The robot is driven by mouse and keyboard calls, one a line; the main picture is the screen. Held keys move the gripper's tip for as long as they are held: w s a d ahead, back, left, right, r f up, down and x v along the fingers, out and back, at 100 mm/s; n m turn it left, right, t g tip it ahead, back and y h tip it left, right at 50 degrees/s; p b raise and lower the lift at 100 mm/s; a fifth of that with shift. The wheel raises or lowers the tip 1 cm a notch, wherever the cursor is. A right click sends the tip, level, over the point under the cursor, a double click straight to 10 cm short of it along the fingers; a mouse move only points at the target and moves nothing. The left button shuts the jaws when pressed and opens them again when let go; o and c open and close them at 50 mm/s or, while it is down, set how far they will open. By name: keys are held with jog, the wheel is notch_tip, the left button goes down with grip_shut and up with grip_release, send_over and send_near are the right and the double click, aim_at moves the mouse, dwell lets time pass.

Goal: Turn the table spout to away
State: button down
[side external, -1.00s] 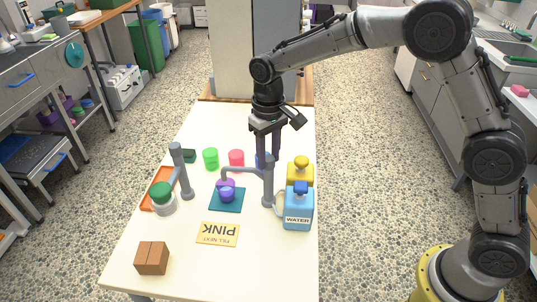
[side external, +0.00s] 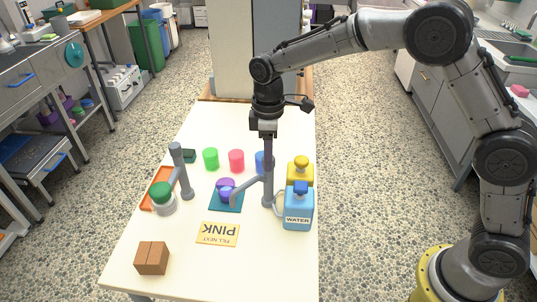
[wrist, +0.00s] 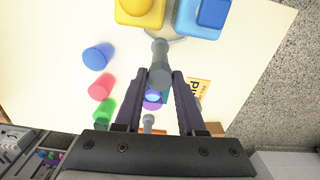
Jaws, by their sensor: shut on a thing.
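The table spout (side external: 250,183) is a grey post with a side arm. Its arm points to the front left, its tip by the right edge of a purple cup (side external: 226,186) on a teal mat (side external: 217,206). My gripper (side external: 268,150) points down at the top of the post and is shut on the spout. In the wrist view the spout (wrist: 160,60) sits between my two fingers (wrist: 159,74). The purple cup (wrist: 152,104) shows below it there, partly hidden. I cannot tell whether the spout tip is still over the cup.
Blue WATER jug (side external: 298,210) and yellow jug (side external: 300,174) stand right of the spout. Green (side external: 211,159), pink (side external: 236,161) and blue (side external: 259,163) cups stand behind. Another grey post (side external: 182,172) and green-topped jar (side external: 162,198) are left. A PINK card (side external: 218,234) and brown block (side external: 152,258) lie in front.

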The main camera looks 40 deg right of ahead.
jog(key=n, duration=0.4)
jog(key=shift+r+n, duration=0.1)
jog(key=shift+n, duration=2.1)
jog(key=c, duration=0.5)
grip_release()
notch_tip(320, 180, up, 14)
jog(key=shift+d, duration=0.1)
